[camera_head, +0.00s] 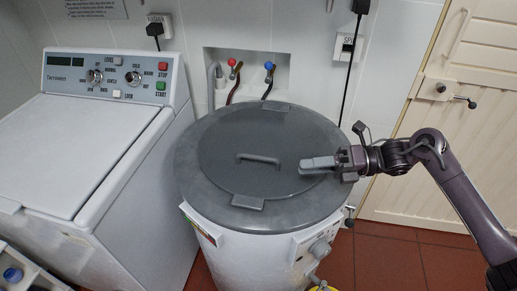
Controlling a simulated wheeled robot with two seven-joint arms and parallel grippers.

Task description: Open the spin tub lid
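The spin tub (225,253) is a white round tub with a wide dark grey top rim. Its round dark grey lid (235,135) lies flat and closed on top. A raised bar handle (260,159) is at the lid's middle, with a tab at the front edge and a hinge-like piece at the back. My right gripper (305,165) reaches in from the right, over the lid's right part, with its fingertips pointing left, a short way right of the handle. Its fingers overlap in this view, so their gap is not clear. It holds nothing visible. My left gripper is out of view.
A white washing machine (75,145) with a control panel stands close on the left. Red and blue taps (269,70) with hoses are in a wall recess behind the tub. A cream door (460,120) is at the right. Red floor tiles are clear at lower right.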

